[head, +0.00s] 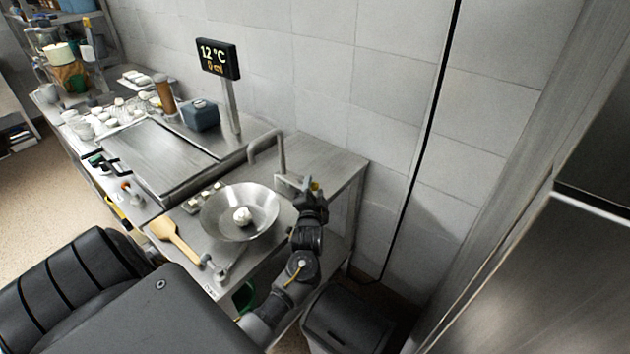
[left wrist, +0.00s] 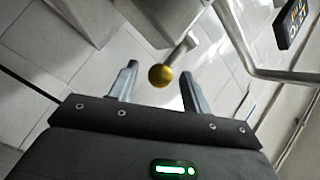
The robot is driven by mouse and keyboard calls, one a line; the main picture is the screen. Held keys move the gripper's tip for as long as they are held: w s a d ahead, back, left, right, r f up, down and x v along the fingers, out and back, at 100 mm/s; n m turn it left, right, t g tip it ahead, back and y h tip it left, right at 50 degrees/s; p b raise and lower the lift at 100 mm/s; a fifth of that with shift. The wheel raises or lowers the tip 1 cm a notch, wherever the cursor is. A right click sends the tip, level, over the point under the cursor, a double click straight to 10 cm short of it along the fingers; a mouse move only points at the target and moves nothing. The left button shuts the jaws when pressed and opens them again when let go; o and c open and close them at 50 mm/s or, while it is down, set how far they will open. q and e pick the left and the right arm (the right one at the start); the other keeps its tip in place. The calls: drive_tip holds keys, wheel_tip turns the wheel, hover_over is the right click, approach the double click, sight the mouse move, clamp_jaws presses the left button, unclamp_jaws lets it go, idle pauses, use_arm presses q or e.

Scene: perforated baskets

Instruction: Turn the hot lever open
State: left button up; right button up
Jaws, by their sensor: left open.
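A lever with a yellow ball knob (left wrist: 160,76) sticks out on a short metal rod from a grey block in the left wrist view. My left gripper (head: 306,186) is at the lever. In the left wrist view its two fingers (left wrist: 158,70) are open, with the knob appearing in the gap between them; contact cannot be told. Whether this knob is the hot lever is not marked. My right gripper is not in view.
A round metal basin (head: 262,208) with a white item in it sits left of my left arm. A wooden paddle (head: 176,241) lies beside it. A display (head: 218,58) reads 12 °C and 0 ml. A tiled wall stands behind; a dark bin (head: 345,325) is below.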

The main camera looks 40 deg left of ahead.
sight(314, 188)
use_arm(q)
drive_tip(key=shift+x, duration=1.75)
clamp_jaws()
